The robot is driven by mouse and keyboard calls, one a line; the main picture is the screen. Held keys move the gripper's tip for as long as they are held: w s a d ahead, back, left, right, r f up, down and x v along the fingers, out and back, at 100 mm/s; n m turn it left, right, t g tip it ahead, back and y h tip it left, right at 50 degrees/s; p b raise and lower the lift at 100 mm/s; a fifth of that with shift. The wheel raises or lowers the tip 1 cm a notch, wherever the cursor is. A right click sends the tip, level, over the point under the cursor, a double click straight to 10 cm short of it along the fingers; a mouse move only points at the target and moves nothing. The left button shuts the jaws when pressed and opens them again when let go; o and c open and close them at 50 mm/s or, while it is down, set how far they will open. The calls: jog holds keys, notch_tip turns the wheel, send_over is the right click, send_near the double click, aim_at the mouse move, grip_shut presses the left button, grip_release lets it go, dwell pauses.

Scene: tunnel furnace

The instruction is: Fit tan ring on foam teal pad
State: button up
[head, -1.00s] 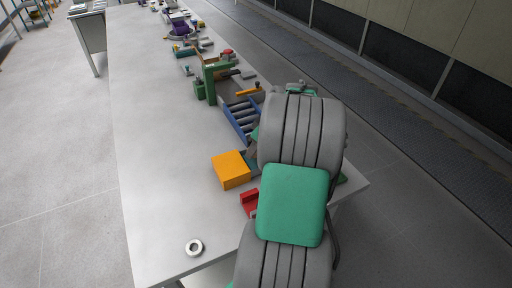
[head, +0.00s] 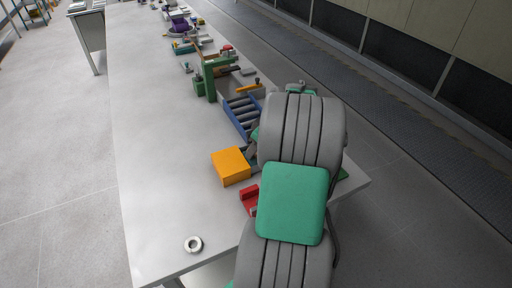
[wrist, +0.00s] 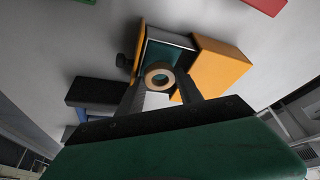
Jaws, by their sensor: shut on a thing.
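In the wrist view my gripper (wrist: 160,85) is shut on the tan ring (wrist: 147,79), which sits between the fingertips with its hole facing the camera. Behind the ring lies the teal pad (wrist: 160,53), in a tray-like holder with a pale edge. The ring overlaps the pad in this view; I cannot tell whether they touch. In the head view my arm hides the ring, and a dark bit of my gripper (head: 251,152) shows beside the orange block.
The orange block (head: 231,166) stands close beside the pad, also in the wrist view (wrist: 220,66). A red block (head: 249,199) and a pale ring (head: 193,245) lie nearer. A blue roller rack (head: 242,115) and green stand (head: 210,80) are beyond. The table's left side is clear.

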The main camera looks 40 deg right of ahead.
jog(key=o, duration=1.4)
jog(key=shift+o, duration=0.2)
jog(key=shift+o, duration=0.2)
jog(key=shift+w+d+r+p, duration=0.1)
jog(key=shift+r+p, duration=0.3)
jog(key=shift+r, duration=0.2)
jog(key=shift+r+p, duration=0.45)
jog(key=shift+r, duration=0.3)
notch_tip(320, 180, up, 4)
jog(key=p, duration=0.2)
jog(key=shift+r+p, duration=0.15)
jog(key=shift+p, duration=0.15)
